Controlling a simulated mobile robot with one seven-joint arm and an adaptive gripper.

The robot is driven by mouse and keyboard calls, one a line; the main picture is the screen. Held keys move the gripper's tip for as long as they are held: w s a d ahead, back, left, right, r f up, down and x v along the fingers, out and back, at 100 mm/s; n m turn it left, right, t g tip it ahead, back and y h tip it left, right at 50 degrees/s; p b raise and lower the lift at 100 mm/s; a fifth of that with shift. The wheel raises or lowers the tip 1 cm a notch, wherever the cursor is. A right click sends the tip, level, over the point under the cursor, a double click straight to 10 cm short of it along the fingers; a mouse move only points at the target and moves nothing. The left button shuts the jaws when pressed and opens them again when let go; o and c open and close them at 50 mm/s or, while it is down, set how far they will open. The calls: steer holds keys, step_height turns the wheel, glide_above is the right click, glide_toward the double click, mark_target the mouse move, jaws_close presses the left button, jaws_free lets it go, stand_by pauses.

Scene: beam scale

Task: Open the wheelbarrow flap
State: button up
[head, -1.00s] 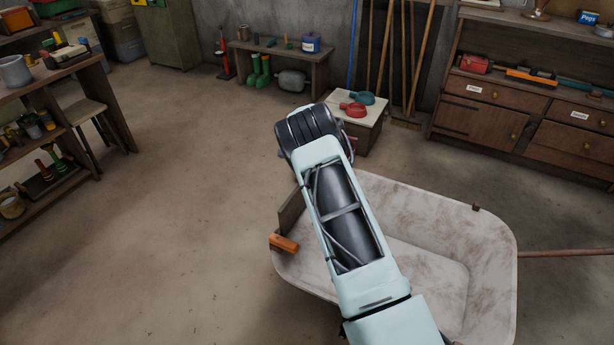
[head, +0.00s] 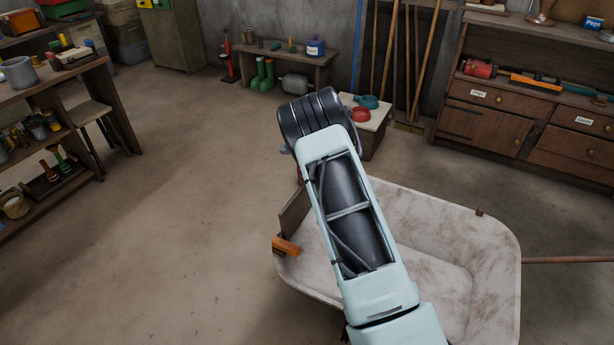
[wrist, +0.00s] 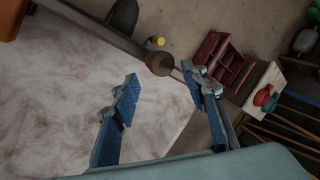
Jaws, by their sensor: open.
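The wheelbarrow's pale, rust-stained tray (head: 490,250) stands at the lower right of the head view. A dark board that looks like the flap (head: 294,211) stands at its left edge, with an orange block (head: 286,246) at the near end. In the wrist view the flap (wrist: 100,28) runs along the tray edge from the orange block (wrist: 10,18) to a round brown knob (wrist: 160,63). My gripper (wrist: 160,75) is open and empty, its blue fingers spread below the knob. Whether they touch it I cannot tell. My arm hides the gripper in the head view.
A small stand (head: 370,135) with red and teal items is beyond my arm. A wooden cabinet (head: 490,115) stands at the right and a workbench (head: 95,85) at the left. The floor (head: 170,210) left of the wheelbarrow is clear.

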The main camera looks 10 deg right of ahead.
steer(key=v, duration=0.8)
steer(key=shift+a, duration=0.2)
